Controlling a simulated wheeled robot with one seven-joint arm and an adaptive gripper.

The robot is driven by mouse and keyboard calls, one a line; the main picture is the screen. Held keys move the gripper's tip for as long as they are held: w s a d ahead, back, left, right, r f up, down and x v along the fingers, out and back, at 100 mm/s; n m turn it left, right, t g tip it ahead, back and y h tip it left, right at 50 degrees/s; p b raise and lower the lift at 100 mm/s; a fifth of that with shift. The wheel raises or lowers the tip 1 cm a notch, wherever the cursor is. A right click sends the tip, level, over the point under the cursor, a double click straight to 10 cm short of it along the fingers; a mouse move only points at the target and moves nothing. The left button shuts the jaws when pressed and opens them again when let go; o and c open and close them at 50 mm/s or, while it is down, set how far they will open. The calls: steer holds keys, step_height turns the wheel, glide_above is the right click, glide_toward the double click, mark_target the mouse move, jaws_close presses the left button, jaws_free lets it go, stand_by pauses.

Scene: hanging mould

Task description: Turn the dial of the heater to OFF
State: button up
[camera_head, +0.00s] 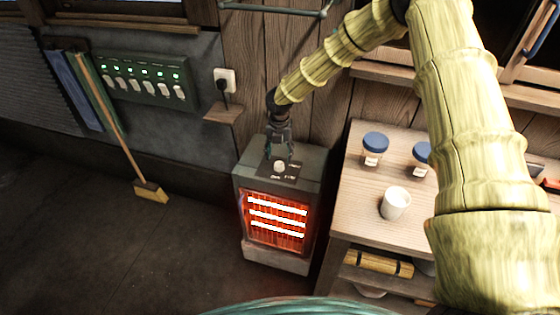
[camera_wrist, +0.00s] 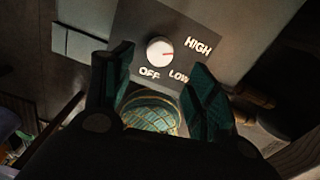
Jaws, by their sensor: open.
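The heater (camera_head: 275,221) stands on the floor against the wall, and its bars glow bright orange. Its white round dial (camera_head: 279,166) sits on a dark plate on its top. My gripper (camera_head: 279,153) is above the heater top, close to the dial. In the wrist view its two fingers (camera_wrist: 158,65) are apart, with the dial in view between and beyond them. I cannot tell any contact.
A wooden table (camera_head: 355,222) stands right of the heater, with a white mug (camera_head: 395,203) and blue-lidded jars (camera_head: 374,148) on it. A broom (camera_head: 150,191) leans at the left below a green switch panel (camera_head: 140,80). A wall socket (camera_head: 225,80) holds a plug. The floor at left is clear.

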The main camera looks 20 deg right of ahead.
mark_target(279, 164)
steer(key=f, duration=0.2)
steer(key=w+f+p, duration=0.1)
steer(key=f, duration=0.1)
steer(key=shift+d+f, duration=0.1)
steer(key=shift+f, duration=0.15)
steer(key=shift+s+f, duration=0.3)
steer(key=shift+f, duration=0.1)
steer(key=shift+w+f, duration=0.25)
steer(key=shift+f, duration=0.45)
steer(key=shift+s+r, duration=0.1)
steer(key=c, duration=1.1)
